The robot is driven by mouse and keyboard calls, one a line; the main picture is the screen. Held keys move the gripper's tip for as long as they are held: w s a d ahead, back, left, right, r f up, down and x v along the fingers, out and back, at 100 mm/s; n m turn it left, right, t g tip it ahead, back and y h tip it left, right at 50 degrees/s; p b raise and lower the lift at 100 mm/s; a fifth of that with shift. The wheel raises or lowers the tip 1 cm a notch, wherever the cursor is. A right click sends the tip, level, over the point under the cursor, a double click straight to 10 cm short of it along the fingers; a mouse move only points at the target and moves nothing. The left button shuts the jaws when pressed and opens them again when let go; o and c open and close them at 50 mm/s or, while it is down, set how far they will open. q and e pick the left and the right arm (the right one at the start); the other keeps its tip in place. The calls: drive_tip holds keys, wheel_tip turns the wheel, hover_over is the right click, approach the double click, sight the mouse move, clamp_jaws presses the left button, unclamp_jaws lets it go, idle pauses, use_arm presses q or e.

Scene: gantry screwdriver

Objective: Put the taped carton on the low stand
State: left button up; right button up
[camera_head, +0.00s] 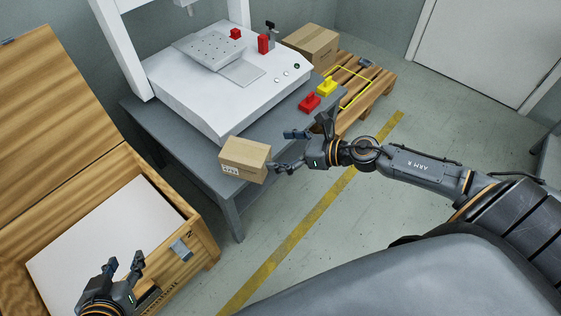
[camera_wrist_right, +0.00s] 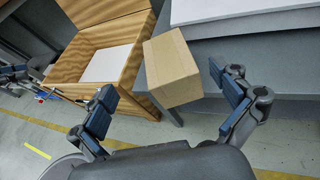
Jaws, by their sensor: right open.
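A small brown carton with a tape seam and a white label (camera_head: 245,158) sits at the front corner of the grey table (camera_head: 176,140). In the right wrist view the carton (camera_wrist_right: 172,70) shows between and beyond my fingers. My right gripper (camera_head: 284,151) is open just right of the carton, with nothing held. It also shows in the right wrist view (camera_wrist_right: 162,84). The low wooden slatted stand (camera_head: 379,80) is at the back right, with a yellow outline on its top. My left gripper (camera_head: 124,265) is open and empty over the wooden crate.
A larger brown carton (camera_head: 310,44) stands at the stand's far left. A white machine (camera_head: 215,85) fills most of the table. Red (camera_head: 309,102) and yellow (camera_head: 327,86) blocks lie at the table's right end. The open wooden crate (camera_head: 205,236) is at left.

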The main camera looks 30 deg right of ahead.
drive_tip(key=s+a+r+m+t+h, duration=0.1)
drive_tip(key=a+r+m+t+h, duration=0.15)
drive_tip(key=m, duration=0.95)
drive_tip(key=s+a+r+m+t+h, duration=0.1)
drive_tip(key=a+r+m+t+h, duration=0.2)
drive_tip(key=m, duration=0.9)
drive_tip(key=s+a+f+m+g+h, duration=0.1)
drive_tip(key=s+f+m+g, duration=0.1)
drive_tip(key=s+m, duration=0.3)
drive_tip(key=s+a+f+m+g+h, duration=0.1)
drive_tip(key=s+m+g, duration=0.3)
drive_tip(key=m, duration=0.8)
drive_tip(key=shift+s+f, duration=0.4)
drive_tip(key=shift+a, duration=0.1)
